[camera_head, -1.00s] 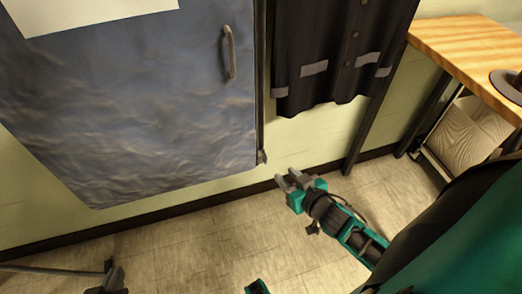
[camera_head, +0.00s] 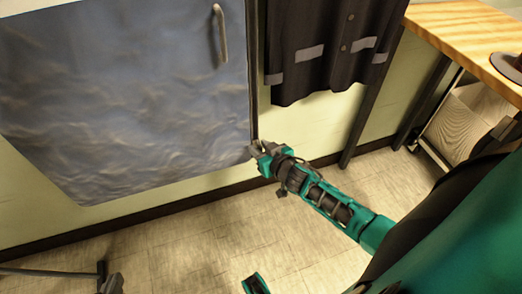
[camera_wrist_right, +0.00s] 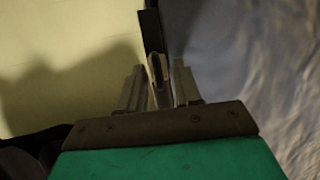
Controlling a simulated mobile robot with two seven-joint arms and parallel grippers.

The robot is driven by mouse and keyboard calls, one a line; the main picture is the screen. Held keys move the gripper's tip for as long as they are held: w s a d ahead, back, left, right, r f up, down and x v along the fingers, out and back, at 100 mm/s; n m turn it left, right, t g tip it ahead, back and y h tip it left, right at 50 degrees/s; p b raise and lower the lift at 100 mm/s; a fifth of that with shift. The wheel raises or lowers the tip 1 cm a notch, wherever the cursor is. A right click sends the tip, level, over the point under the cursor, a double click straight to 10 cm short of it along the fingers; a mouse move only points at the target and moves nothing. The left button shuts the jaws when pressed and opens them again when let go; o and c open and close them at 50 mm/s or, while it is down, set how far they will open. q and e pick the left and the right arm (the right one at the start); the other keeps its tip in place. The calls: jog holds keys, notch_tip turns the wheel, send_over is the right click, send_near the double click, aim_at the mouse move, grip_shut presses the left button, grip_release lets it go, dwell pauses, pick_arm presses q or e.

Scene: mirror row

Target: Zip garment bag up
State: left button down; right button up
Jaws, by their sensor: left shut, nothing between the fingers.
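The blue-grey garment bag (camera_head: 130,110) hangs against the wall at the left, with a dark zip edge along its right side. In the right wrist view, a dark zip pull (camera_wrist_right: 158,80) stands between the two fingers of my right gripper (camera_wrist_right: 159,88). The fingers are apart, one on each side of the pull, with a narrow gap showing. In the head view, my right gripper (camera_head: 260,149) is at the bag's lower right corner and partly hides the pull.
A dark jacket (camera_head: 325,60) with grey bands hangs right of the bag. A wooden table (camera_head: 460,35) with a hat (camera_head: 508,68) stands at the right, a box (camera_head: 470,120) beneath it. A thin bar (camera_head: 50,271) lies low left.

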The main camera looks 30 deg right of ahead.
jog(key=c, duration=0.6)
grip_shut()
jog(key=shift+a, duration=0.15)
